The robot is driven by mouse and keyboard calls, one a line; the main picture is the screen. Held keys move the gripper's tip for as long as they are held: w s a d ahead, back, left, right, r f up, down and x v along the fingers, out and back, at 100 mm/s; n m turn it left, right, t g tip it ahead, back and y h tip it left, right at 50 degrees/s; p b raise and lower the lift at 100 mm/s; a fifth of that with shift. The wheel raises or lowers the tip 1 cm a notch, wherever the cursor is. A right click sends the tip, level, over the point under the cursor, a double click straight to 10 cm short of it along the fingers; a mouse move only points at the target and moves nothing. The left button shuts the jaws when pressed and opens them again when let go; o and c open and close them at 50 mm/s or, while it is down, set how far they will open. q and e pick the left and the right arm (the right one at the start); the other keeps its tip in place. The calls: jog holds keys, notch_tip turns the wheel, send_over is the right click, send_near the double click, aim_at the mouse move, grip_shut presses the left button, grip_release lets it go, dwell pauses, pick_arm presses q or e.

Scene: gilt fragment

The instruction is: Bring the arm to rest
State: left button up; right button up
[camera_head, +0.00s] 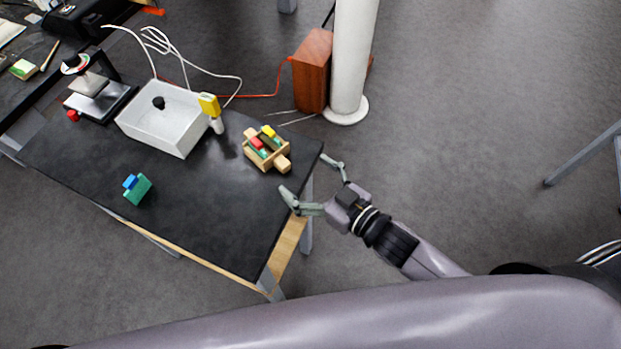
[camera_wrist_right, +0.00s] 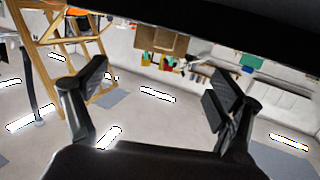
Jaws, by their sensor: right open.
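My right gripper (camera_head: 312,180) is open and empty at the right end of the black table (camera_head: 215,215), its fingers spread near the table's corner. In the right wrist view its two dark fingers (camera_wrist_right: 155,95) stand wide apart with nothing between them. A small wooden crate (camera_head: 283,161) holding red, yellow and green pieces sits on the table just left of the gripper, apart from it. My left gripper is not in view.
A white box (camera_head: 175,137), a yellow-topped item (camera_head: 209,104) and a green block with a blue piece (camera_head: 138,190) are on the table. A white column (camera_head: 352,60) and brown box (camera_head: 312,70) stand behind. Open floor lies right.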

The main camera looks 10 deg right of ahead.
jog(key=shift+s+d+r, duration=0.1)
jog(key=shift+s+d, duration=0.2)
jog(key=shift+s, duration=0.1)
dwell(0.3)
jog(key=s+d+f+m+g+h, duration=0.1)
jog(key=d+f+m+g+h, duration=0.25)
jog(key=d+h, duration=0.4)
jog(key=s+d+f+m+g+h, duration=0.1)
jog(key=s+d+g, duration=0.2)
jog(key=s, duration=0.4)
jog(key=s+d+f+m+g+h, duration=0.1)
jog(key=s+d+g, duration=0.2)
jog(key=s, duration=0.3)
notch_tip(320, 180, down, 26)
jog(key=s+g, duration=0.2)
jog(key=s+d+f, duration=0.3)
jog(key=s+f, duration=1.3)
jog(key=shift+s+d+f+n+g, duration=0.15)
jog(key=shift+s+f+n+g, duration=0.1)
jog(key=shift+n+g, duration=0.1)
